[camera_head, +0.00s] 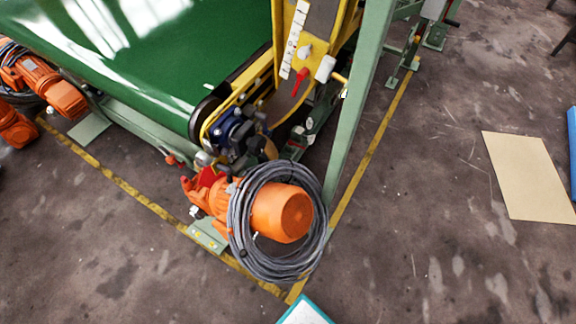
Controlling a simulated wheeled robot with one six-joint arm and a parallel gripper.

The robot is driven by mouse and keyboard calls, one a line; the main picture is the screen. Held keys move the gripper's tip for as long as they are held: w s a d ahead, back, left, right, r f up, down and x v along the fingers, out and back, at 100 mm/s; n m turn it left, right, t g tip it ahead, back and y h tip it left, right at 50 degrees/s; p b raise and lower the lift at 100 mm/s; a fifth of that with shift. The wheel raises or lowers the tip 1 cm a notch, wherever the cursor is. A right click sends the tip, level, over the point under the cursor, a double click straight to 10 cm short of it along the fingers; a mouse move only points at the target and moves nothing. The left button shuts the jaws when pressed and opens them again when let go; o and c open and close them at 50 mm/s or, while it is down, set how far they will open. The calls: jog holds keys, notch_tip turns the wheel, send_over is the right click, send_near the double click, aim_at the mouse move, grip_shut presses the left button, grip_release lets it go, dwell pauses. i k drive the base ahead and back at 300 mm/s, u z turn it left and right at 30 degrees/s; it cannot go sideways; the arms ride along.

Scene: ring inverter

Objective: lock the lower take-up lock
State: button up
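A red lever (300,78) sits on the yellow frame of the green conveyor, beside a white scale strip (294,38). A white knob (325,68) is just to its right. A second small red-tipped lever (170,157) sticks out low at the conveyor's near corner, left of the dark blue unit (233,131). I cannot tell for certain which of these is the lower take-up lock, or whether it is locked. My gripper is not in view.
An orange motor (282,214) with a grey cable coil (240,235) stands before the conveyor corner. A green post (357,100) rises right of the levers. Orange motors (66,99) are at the left. The floor at right is mostly clear around a tan sheet (527,175).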

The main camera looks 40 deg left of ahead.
aim_at(220, 166)
jog(key=z, duration=1.6)
jog(key=k, duration=1.25)
jog(key=u, duration=2.05)
